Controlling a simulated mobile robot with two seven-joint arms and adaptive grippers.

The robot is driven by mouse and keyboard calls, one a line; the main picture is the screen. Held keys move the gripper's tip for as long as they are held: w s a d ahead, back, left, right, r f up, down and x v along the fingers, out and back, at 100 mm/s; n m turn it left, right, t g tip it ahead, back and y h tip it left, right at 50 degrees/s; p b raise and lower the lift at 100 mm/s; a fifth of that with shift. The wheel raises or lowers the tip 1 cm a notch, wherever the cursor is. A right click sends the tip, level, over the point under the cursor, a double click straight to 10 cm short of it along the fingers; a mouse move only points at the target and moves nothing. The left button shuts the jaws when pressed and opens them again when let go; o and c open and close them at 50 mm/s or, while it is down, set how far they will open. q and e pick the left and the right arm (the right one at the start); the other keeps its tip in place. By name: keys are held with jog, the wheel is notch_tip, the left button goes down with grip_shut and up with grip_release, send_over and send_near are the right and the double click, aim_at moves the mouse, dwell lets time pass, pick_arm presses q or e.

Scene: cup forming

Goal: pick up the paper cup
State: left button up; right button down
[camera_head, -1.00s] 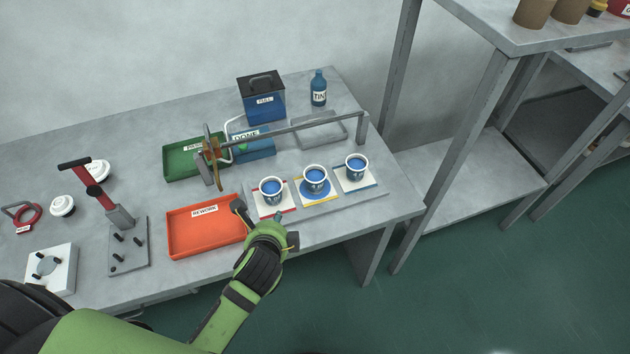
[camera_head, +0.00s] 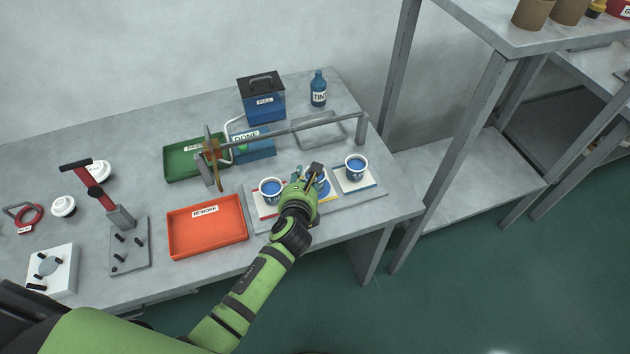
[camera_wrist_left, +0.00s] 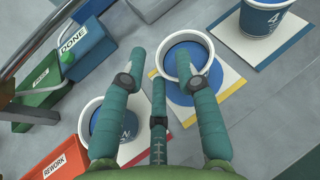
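The left cup (camera_head: 270,187) is on a red-edged card, the middle cup (camera_wrist_left: 171,61) on a yellow-edged card, and the right cup (camera_head: 355,167) on a blue-edged card. My left gripper (camera_head: 306,178) is over the middle cup and hides most of it in the head view. In the left wrist view, its fingers (camera_wrist_left: 166,58) are spread, and the right finger overlaps the middle cup's rim. Contact cannot be told. The left cup (camera_wrist_left: 103,128) is partly behind the left finger. My right gripper is not in view.
An orange rework tray (camera_head: 207,228) lies left of the cups. A grey bar (camera_head: 300,126) runs behind them, with a green tray (camera_head: 180,163), a blue DONE bin (camera_head: 262,149) and a tint bottle (camera_head: 318,90) beyond. The table's front edge is close to the cards.

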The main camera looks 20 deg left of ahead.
pick_arm(q)
jog(key=shift+w+a+f, duration=0.1)
jog(key=shift+w+f, duration=0.1)
jog(key=shift+w, duration=0.2)
grip_shut()
jog(key=shift+r, duration=0.1)
